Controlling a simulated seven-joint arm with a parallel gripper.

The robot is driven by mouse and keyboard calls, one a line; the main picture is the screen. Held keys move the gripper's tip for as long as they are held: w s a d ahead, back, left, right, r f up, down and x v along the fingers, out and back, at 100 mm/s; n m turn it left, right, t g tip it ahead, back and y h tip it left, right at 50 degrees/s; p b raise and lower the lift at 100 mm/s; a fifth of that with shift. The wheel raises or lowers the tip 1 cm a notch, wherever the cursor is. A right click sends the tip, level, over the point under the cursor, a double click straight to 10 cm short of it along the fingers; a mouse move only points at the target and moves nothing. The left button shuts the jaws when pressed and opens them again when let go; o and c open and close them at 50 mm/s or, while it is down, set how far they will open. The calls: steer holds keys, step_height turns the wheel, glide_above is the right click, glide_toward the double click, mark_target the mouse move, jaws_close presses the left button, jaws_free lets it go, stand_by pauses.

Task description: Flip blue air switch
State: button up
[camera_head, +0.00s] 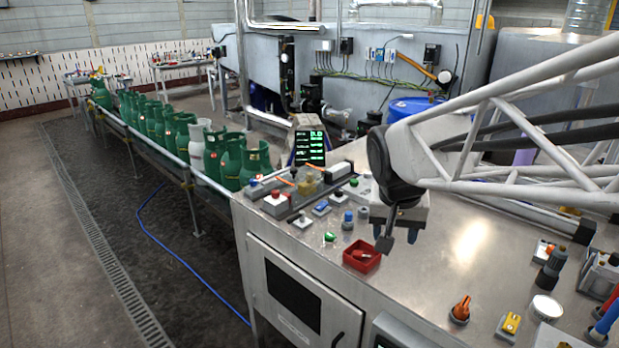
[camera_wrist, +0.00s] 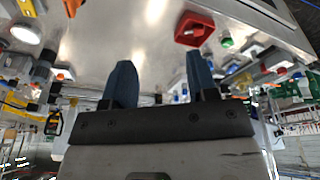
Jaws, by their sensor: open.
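Several blue controls show, and I cannot tell which is the air switch. A small blue switch on a pale base (camera_head: 321,208) and a blue knob (camera_head: 348,222) stand on the metal bench left of my gripper. A blue handle (camera_head: 608,317) rises at the bench's far right edge. My gripper (camera_head: 398,240) points down above the bench, just right of the red tray, apart from all the controls. In the wrist view my gripper (camera_wrist: 161,75) shows two separated dark blue fingers with nothing between them.
A red tray (camera_head: 374,256) holding small red items sits on the bench (camera_head: 455,270); the tray also shows in the wrist view (camera_wrist: 208,24). Orange (camera_head: 460,309) and yellow (camera_head: 511,323) switches stand in front. Green cylinders (camera_head: 255,160) line the conveyor at left. The bench's middle is clear.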

steer(key=w+a+f+m+h, duration=0.1)
steer(key=w+a, duration=0.1)
steer(key=w, duration=0.7)
steer(key=w+a+f+m, duration=0.1)
steer(key=w+a+m, duration=0.15)
steer(key=w, duration=0.65)
steer(key=m+h, duration=0.1)
steer(key=m, duration=0.1)
glide_toward(322, 205)
steer(key=shift+f+t, duration=0.3)
steer(key=shift+f, duration=0.15)
steer(key=shift+x, duration=3.9)
steer(key=shift+c, duration=0.4)
